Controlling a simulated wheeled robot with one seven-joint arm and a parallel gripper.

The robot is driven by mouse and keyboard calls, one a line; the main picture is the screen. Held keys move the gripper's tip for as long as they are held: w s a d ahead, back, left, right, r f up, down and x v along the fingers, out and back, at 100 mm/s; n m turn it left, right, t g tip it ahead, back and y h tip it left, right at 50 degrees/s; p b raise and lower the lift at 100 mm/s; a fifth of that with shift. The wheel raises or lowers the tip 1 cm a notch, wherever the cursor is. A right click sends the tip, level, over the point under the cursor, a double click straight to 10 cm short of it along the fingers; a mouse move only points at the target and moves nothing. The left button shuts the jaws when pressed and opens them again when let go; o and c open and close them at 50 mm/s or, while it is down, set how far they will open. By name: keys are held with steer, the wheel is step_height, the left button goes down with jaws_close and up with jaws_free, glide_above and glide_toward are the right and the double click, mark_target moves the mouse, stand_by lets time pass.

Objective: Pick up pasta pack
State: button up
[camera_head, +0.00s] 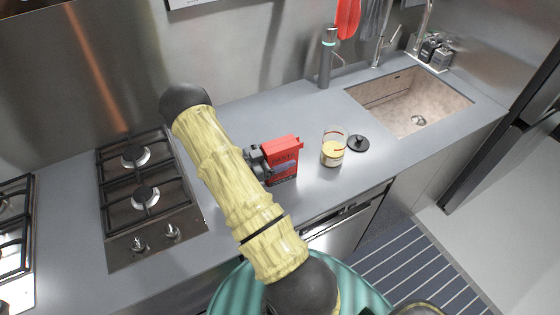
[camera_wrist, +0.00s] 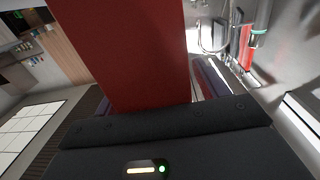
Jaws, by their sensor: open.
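A red box-shaped pack (camera_head: 284,147), which I take as the pasta pack, stands on the grey counter with darker sides partly showing. It fills the upper middle of the wrist view (camera_wrist: 146,50), close in front of the dark gripper body. My gripper (camera_head: 262,160) is at the left side of the pack, with its jaws open and right up against or around it. My arm hides part of the gripper in the head view. I cannot tell whether the fingers touch the pack.
A clear jar with yellowish contents (camera_head: 332,154) stands right of the pack, beside a black lid (camera_head: 358,143). A gas hob (camera_head: 145,195) lies left, a sink (camera_head: 410,100) right. A dark bottle (camera_head: 326,65) stands at the back wall. The counter behind the pack is clear.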

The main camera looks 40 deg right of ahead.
steer(key=shift+c, duration=0.4)
steer(key=c, duration=1.2)
steer(key=shift+r, duration=0.15)
step_height(320, 180, up, 10)
steer(key=shift+f+b, duration=0.1)
steer(key=shift+b, duration=1.05)
